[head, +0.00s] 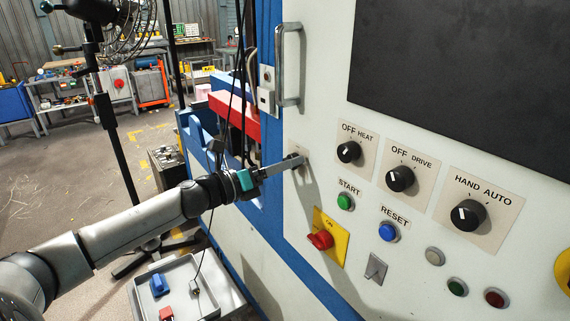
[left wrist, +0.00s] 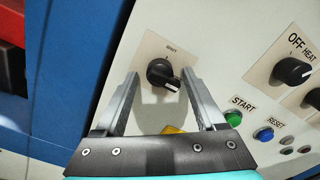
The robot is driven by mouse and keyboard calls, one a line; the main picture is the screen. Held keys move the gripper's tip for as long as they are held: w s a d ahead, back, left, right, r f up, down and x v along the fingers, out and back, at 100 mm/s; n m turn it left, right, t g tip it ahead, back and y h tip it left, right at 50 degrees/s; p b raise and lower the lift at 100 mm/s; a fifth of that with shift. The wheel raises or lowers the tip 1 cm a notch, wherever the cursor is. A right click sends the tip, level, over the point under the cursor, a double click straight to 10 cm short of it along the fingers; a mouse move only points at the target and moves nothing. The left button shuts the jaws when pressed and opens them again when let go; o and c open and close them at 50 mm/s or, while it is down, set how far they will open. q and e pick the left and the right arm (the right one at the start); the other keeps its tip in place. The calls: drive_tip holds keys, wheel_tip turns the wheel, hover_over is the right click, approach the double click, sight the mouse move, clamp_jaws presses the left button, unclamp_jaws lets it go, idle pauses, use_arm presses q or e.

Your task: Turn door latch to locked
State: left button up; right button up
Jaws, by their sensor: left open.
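A black rotary knob (left wrist: 163,72) with a white pointer mark sits on a beige plate (left wrist: 152,110) on the white panel. The label above it is too small to read surely, and I cannot tell whether it is the door latch. Its pointer is toward the lower right in the left wrist view. My left gripper (left wrist: 160,76) is open, one finger on each side of the knob; contact is unclear. In the head view my left gripper (head: 291,163) reaches the panel from the left and hides most of that knob. My right gripper is out of view.
Right of it are the HEAT knob (head: 348,152), DRIVE knob (head: 400,179), HAND AUTO knob (head: 467,215), START button (head: 345,202), RESET button (head: 388,232) and red switch (head: 320,240). A metal handle (head: 290,62) projects above. A grey tray (head: 205,303) stands below.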

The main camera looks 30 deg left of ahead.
use_arm(q)
drive_tip(key=shift+w, duration=0.1)
drive_tip(key=shift+f, duration=0.1)
clamp_jaws()
idle(0.6)
